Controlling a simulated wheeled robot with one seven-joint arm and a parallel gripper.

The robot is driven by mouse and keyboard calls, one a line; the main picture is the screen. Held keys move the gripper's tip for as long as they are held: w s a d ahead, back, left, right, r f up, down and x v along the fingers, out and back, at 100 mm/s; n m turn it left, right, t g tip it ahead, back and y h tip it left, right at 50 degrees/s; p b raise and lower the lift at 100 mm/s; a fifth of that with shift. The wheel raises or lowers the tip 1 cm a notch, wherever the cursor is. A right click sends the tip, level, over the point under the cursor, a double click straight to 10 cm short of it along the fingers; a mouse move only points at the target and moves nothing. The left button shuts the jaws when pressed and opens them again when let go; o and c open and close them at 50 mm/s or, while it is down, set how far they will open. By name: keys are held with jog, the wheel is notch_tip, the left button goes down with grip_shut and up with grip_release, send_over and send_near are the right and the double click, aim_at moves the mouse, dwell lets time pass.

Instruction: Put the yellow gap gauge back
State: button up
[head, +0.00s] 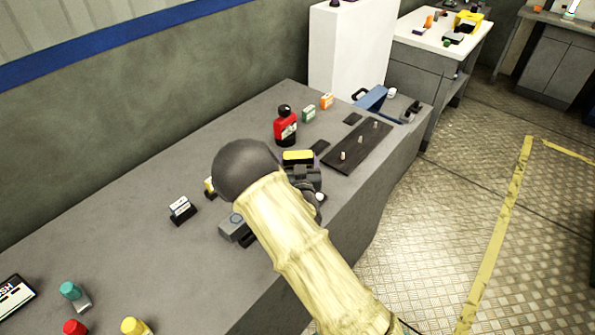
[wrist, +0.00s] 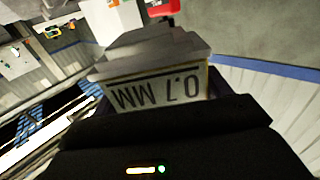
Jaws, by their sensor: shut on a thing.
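My gripper (head: 303,173) is over the grey bench, partly hidden by my own arm. It is shut on the yellow gap gauge (head: 298,156), whose yellow face shows at the gripper's far end. In the wrist view the held gauge (wrist: 160,88) fills the middle, with an upside-down "0.7 MM" label, a thin yellow edge and a grey part beyond. A small yellow piece (head: 209,187) on the bench is mostly hidden behind my arm. A white-labelled block on a black stand (head: 181,209) is left of it. I cannot tell which place is the gauge's own.
A red bottle (head: 286,128), green box (head: 309,113) and orange box (head: 327,101) stand behind my gripper. A dark plate with pegs (head: 357,147) lies to its right. A grey block (head: 235,226) is close to my arm. Bare bench (head: 120,235) lies at left.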

jog(key=shift+f+p, duration=0.35)
jog(key=shift+f, duration=1.7)
jog(key=shift+f+b, duration=0.35)
jog(key=shift+b, duration=0.05)
jog(key=shift+s+f, duration=0.1)
jog(key=shift+f, duration=0.05)
